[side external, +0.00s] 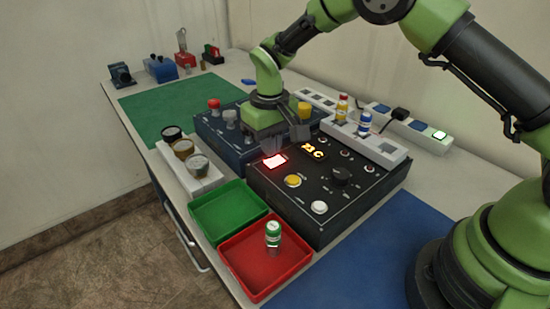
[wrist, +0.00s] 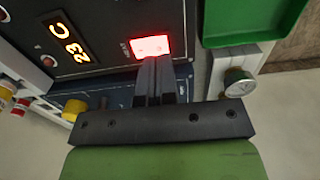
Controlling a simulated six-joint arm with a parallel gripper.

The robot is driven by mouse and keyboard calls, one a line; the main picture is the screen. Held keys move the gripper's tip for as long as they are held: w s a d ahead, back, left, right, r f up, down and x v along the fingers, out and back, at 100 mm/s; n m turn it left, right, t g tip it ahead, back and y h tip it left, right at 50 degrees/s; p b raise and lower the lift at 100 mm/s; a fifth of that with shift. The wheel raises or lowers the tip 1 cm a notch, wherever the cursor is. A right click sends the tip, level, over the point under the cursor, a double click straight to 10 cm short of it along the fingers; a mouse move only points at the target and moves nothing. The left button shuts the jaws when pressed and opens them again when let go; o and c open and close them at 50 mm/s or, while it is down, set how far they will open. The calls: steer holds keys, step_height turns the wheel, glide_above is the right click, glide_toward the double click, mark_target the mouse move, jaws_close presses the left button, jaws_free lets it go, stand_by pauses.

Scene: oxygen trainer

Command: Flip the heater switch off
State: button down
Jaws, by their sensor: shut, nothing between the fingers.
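The heater switch is taken to be the red glowing rocker (side external: 274,161) on the black control box (side external: 330,205). It is lit bright red and also shows at the top centre of the wrist view (wrist: 151,45). My gripper is shut and empty, and its fingertips (wrist: 154,64) appear right at the switch's near edge in the wrist view. Whether they touch it I cannot tell. In the side view my gripper (side external: 268,140) is over the back left edge of the black box, just behind the switch. The switch's tilt is unclear because of the glow.
The black box also carries an orange display (side external: 313,151), a yellow button (side external: 293,181), a black knob (side external: 341,175) and a white button (side external: 319,207). A blue box (side external: 212,132) stands behind. Green (side external: 226,210) and red (side external: 247,280) trays lie in front, a gauge rack (side external: 205,184) left.

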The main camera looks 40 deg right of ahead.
mark_target(271, 162)
steer(key=shift+f, duration=1.25)
stand_by(0.9)
steer(key=shift+r, duration=3.55)
